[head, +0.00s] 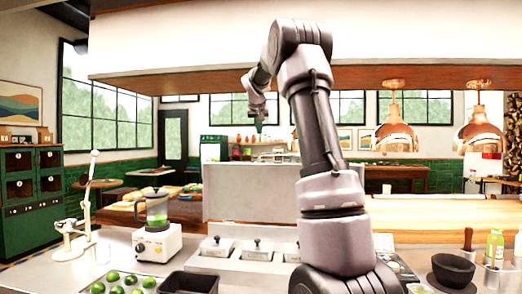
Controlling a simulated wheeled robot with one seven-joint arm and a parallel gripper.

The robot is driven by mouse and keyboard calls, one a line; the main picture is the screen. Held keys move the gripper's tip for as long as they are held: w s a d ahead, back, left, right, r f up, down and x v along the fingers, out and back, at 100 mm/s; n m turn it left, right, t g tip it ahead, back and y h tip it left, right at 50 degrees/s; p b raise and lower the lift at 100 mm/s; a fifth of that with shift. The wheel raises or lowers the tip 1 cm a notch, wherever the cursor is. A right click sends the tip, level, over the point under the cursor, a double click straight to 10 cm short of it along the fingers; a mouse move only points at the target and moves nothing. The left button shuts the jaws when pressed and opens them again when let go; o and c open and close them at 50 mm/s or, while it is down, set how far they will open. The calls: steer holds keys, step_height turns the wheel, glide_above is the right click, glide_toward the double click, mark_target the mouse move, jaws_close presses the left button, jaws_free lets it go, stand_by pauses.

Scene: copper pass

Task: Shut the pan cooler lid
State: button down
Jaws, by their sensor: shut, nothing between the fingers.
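The pan cooler (232,264) is set in the steel counter in the middle of the head view, with several small lidded pans in its top. A broad pale grey panel (250,192) stands upright behind the pans and looks like the cooler's lid, raised open. My gripper (259,124) is shut and empty. It is high above the counter, pointing down, and in the picture it sits above the panel's top edge. It looks apart from the panel, but the depth between them is hard to tell.
A blender (157,228) and a white citrus press (78,225) stand left of the cooler. Limes (115,280) and a black bin (188,283) are in front. A dark mortar (453,270) and bottles are at right. Copper lamps (396,130) hang at right.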

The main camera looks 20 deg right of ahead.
steer(key=x, duration=1)
steer(key=shift+w+d, duration=0.25)
steer(key=shift+w, duration=0.05)
steer(key=shift+s+a+f, duration=0.15)
steer(key=shift+s+f, duration=0.05)
steer(key=shift+f, duration=0.1)
steer(key=shift+s+a+f, duration=0.15)
steer(key=shift+s, duration=0.35)
steer(key=shift+s+a+f, duration=0.15)
steer(key=shift+s+a, duration=0.05)
steer(key=shift+s, duration=0.25)
steer(key=shift+s+a+f, duration=0.15)
steer(key=shift+s+f, duration=0.2)
steer(key=shift+s, duration=0.1)
